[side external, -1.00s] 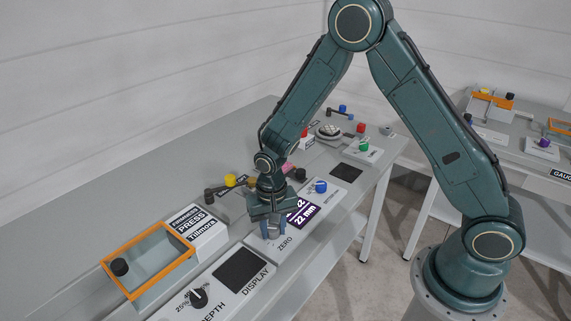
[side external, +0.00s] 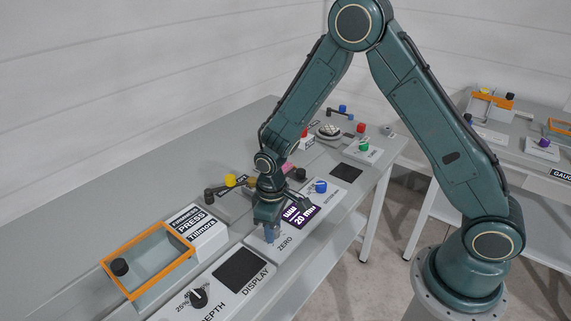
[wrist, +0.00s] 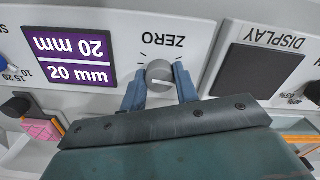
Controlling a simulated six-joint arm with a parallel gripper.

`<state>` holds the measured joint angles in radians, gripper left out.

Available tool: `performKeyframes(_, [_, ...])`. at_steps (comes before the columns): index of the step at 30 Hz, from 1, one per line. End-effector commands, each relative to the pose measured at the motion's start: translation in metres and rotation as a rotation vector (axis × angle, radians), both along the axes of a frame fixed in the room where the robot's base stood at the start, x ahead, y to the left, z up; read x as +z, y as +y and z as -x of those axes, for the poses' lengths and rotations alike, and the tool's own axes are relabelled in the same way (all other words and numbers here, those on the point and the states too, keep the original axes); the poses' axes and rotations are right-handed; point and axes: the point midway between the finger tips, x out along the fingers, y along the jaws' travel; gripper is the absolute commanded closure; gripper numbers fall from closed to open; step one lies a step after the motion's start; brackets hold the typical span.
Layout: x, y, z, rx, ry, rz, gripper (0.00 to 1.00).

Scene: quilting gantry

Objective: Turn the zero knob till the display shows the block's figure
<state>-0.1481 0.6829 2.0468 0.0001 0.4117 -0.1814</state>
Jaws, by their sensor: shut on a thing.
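The zero knob (wrist: 158,72) is a grey round knob above the panel word ZERO, which reads upside down in the wrist view. My gripper (wrist: 160,82) is shut on it, with one blue-grey finger on each side. In the side external view my gripper (side external: 271,234) points down at the panel and largely hides the knob. The dark square (wrist: 255,72) marked DISPLAY looks blank.
An orange-rimmed tray (side external: 188,257) and a white PRESS label block (side external: 200,229) stand left of the panel. A black depth dial (side external: 198,297) is at the front. A blue knob (side external: 320,186) and a green knob (side external: 364,146) lie farther along the bench.

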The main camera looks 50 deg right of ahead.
Motion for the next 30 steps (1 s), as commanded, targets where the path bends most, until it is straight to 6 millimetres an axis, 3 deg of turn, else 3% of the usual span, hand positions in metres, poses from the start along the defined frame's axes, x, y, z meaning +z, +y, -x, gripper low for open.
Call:
performKeyframes(9, [0.0003,0.0000,0.0002,0.111,0.000,-0.001,0.93])
performKeyframes(22, [0.0003,0.0000,0.0002,0.120,0.001,-0.001,0.93])
performKeyframes(23, [0.0003,0.0000,0.0002,0.120,0.001,-0.001,0.64])
performKeyframes(25, [0.0003,0.0000,0.0002,0.119,0.001,-0.001,0.50])
performKeyframes(30, [0.0001,0.0000,0.0001,0.119,0.000,0.000,0.48])
